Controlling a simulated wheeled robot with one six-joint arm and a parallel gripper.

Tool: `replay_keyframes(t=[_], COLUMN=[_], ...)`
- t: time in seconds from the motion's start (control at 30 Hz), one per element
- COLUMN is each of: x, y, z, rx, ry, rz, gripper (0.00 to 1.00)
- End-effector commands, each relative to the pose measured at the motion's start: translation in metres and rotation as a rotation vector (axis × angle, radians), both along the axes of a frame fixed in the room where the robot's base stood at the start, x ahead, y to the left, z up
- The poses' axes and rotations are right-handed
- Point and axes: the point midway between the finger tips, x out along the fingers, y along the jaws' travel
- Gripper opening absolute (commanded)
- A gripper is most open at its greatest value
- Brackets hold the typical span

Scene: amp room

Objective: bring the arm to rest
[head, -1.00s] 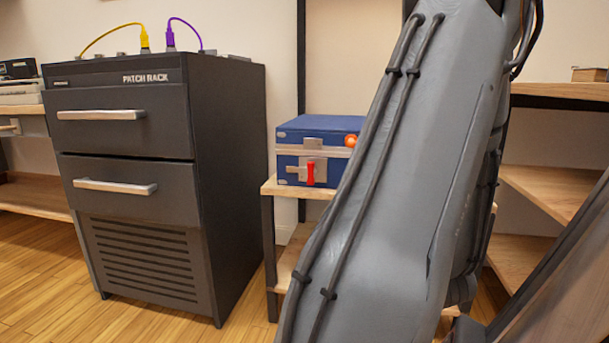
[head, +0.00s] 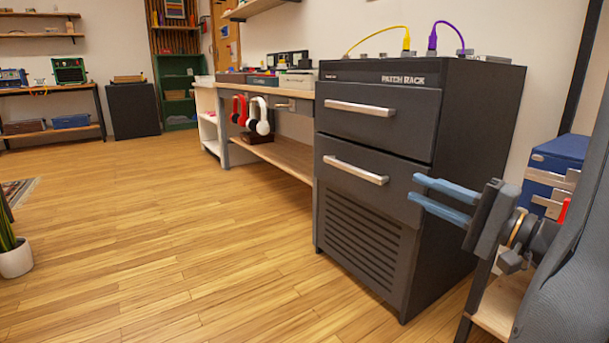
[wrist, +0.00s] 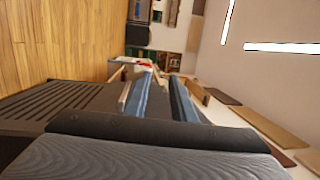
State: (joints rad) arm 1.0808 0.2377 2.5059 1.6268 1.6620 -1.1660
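My gripper (head: 413,188) shows at the right of the head view, with its two blue fingers pointing left. The fingers are apart with nothing between them. They appear in front of the dark patch rack cabinet (head: 475,130), near its lower drawer; I cannot tell if they touch it. In the wrist view my gripper (wrist: 160,88) is also open and empty, with the cabinet's slatted front (wrist: 60,102) to its left. My grey arm link fills the lower right corner of the head view.
Behind my gripper, a blue case (head: 560,155) stands on a wooden shelf (head: 495,305), partly hidden by my arm. A bench (head: 285,155) with red and white headphones (head: 258,115) stands left of the cabinet. A potted plant (head: 16,258) is at far left. The wooden floor between is clear.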

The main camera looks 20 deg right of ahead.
Motion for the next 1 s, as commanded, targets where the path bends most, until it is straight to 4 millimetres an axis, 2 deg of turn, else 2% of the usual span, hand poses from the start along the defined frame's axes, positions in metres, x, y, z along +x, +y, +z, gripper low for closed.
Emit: replay_keyframes(t=[0.03,0.2,0.37,0.5,0.7,0.8,1.0], x=[0.005,0.002,-0.022,-0.055,-0.106,-0.131,-0.171], y=[0.034,0.131,0.208,0.261,0.312,0.328,0.347], z=[0.003,-0.005,-0.015,-0.024,-0.036,-0.040,-0.044], rx=[-0.007,-0.048,-0.135,-0.249,-0.466,-0.596,-0.884], ry=[0.044,0.211,0.366,0.492,0.636,0.686,0.731], rz=[0.099,0.388,0.629,0.814,1.026,1.109,1.225], gripper=[0.23,0.23,0.23,0.23,0.23,0.23,0.23])
